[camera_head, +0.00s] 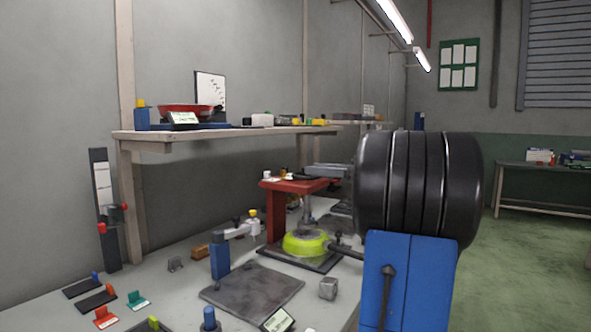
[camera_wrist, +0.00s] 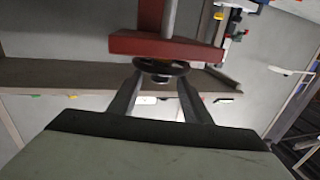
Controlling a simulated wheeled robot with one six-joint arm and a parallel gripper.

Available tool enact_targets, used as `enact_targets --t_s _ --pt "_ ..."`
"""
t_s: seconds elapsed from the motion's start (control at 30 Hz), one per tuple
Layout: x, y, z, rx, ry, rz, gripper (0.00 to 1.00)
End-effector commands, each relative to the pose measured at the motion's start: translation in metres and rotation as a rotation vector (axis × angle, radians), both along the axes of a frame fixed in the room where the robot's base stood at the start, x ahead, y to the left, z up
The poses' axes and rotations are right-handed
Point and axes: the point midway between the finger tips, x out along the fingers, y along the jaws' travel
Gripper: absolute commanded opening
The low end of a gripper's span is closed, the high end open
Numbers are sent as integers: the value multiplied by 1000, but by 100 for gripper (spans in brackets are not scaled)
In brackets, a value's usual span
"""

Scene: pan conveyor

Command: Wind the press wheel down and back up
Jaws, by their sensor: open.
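The red press (camera_head: 275,205) stands on the bench, and its red top also shows in the wrist view (camera_wrist: 135,43). A dark press wheel (camera_wrist: 161,69) lies in front of the red top in the wrist view. In the head view the wheel is small and hard to make out at the press top. My gripper (camera_wrist: 160,85) is open, with its two fingers reaching to the near rim of the wheel. I cannot tell whether they touch it. A yellow-green pan (camera_head: 305,243) sits under the press, its dark handle pointing right.
A grey mat (camera_head: 253,290) and a blue post (camera_head: 220,257) stand left of the press. A grey block (camera_head: 328,288) lies at the front. A raised shelf (camera_head: 230,132) with several items runs behind. My arm hides the bench's right side in the head view.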

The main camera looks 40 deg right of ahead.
Motion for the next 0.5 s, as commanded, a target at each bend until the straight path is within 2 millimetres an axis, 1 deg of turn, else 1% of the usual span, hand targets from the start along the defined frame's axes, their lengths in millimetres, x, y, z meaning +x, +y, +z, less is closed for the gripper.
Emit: enact_targets --t_s 0.03,0.2,0.4,0.5 --pt "7 5 0 0 0 4 44" --pt "30 19 0 0 0 3 44" --pt "52 31 0 1 0 2 44" --pt "59 36 0 0 0 2 44"
